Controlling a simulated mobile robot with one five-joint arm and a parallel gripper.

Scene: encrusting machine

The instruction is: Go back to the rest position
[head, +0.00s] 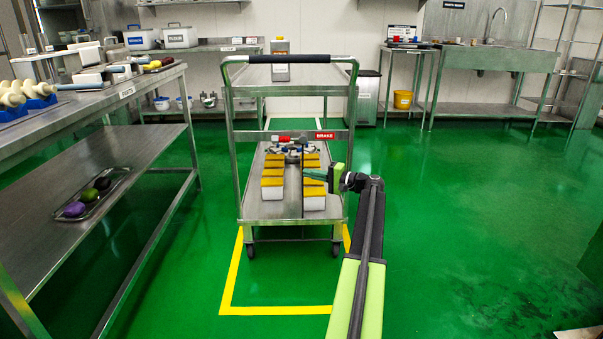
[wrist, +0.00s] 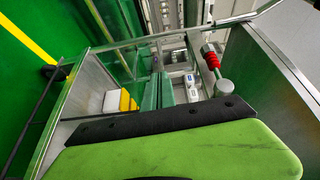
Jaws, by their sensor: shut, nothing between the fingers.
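My arm reaches forward from the bottom of the head view to the right side of a steel cart (head: 230,150). My gripper (head: 308,174) is at the cart's front, below the upper shelf and over the right row of yellow-topped white blocks (head: 313,200). In the wrist view its two dark green fingers (wrist: 158,92) are together, with nothing seen between them. A red-handled brake lever (head: 284,139) is on the cart's front beside a red BRAKE label (head: 325,135). Its red grip also shows right of the fingers in the wrist view (wrist: 211,60), apart from them.
The cart stands within a yellow floor outline (head: 275,311). A steel table (head: 130,94) with a lower shelf is at the left; a tray (head: 117,178) of colored pieces lies on that shelf. A sink bench (head: 495,60) is at the back right. The green floor at right is clear.

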